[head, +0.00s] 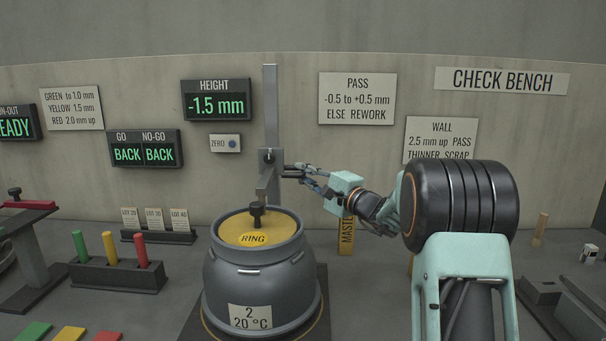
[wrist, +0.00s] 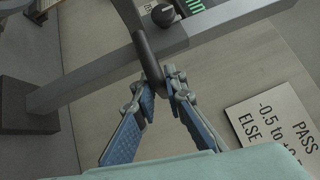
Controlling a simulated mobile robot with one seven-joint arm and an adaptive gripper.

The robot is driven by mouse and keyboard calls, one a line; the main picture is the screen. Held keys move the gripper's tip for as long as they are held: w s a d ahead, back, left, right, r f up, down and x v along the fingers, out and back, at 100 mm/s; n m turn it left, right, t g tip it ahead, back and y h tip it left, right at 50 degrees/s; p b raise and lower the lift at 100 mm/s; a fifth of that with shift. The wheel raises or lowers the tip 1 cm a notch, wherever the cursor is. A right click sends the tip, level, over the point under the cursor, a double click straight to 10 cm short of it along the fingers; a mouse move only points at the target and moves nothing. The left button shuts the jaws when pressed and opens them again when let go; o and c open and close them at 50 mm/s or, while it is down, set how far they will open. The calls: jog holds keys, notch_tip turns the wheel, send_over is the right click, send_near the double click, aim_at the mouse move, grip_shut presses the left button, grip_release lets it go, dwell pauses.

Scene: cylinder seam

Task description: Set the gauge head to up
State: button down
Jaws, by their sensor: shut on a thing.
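The gauge head (head: 267,157) is a grey block on an upright grey column (head: 270,100). Its bent arm carries a dark-tipped probe (head: 257,212) down at the yellow disc marked RING on the grey pot (head: 260,278); I cannot tell if they touch. My gripper (head: 290,171) is at the head's right side. In the wrist view the gauge head (wrist: 163,42) sits on the slanting column (wrist: 90,80), and my gripper (wrist: 160,78) is shut on its dark handle (wrist: 150,62). The height display (head: 217,100) reads -1.5 mm.
A ZERO button plate (head: 224,143) is on the wall left of the column. A yellow MASTER block (head: 347,232) stands right of the pot, below my wrist. A rack of coloured pins (head: 112,275) is at left. The column above the head is clear.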

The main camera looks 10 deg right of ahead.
notch_tip(320, 180, up, 17)
jog(key=p, duration=0.3)
dwell(0.4)
jog(key=c, duration=2.1)
grip_release()
jog(key=shift+o, duration=0.7)
jog(key=shift+f, duration=0.15)
jog(key=v, duration=1.2)
